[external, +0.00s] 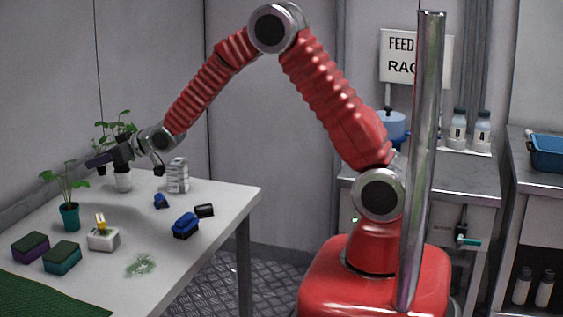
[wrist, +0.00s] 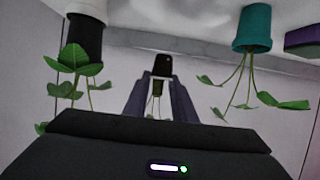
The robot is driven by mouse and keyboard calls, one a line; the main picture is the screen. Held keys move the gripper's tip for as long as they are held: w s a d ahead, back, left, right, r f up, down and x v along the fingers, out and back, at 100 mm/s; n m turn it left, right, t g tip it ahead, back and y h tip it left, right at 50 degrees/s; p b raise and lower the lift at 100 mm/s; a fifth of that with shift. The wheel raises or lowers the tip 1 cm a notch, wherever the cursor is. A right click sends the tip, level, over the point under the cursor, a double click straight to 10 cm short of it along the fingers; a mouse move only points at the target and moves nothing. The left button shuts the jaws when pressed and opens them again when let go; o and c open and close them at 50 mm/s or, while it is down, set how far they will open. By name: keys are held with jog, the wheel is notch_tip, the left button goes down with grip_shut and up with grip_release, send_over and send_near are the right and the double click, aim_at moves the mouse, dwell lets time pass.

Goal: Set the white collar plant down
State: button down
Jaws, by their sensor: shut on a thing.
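My gripper (wrist: 160,80) is shut on a small plant, which I take to be the white collar plant. Its dark pot (wrist: 163,66) shows between the fingertips in the upside-down wrist view, with a thin green stem. A pale patch shows at the fingers, too small to make out as a collar. In the external view my gripper (external: 96,160) is above the table's far left part. The dark pot (external: 101,169) hangs just under the fingers, near the back edge; whether it touches the table is unclear. Its leaves are hard to separate from the plant behind.
Another plant in a black and white pot (external: 123,183) stands close beside the gripper. A teal-potted plant (external: 69,216) stands on the nearer side.

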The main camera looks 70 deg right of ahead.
jog(key=shift+f, duration=0.1)
jog(key=shift+f, duration=3.1)
jog(key=shift+f, duration=1.85)
jog(key=shift+f, duration=0.1)
jog(key=c, duration=1.5)
grip_release()
jog(key=shift+o, duration=0.2)
jog(key=v, duration=1.2)
jog(key=shift+s, duration=0.1)
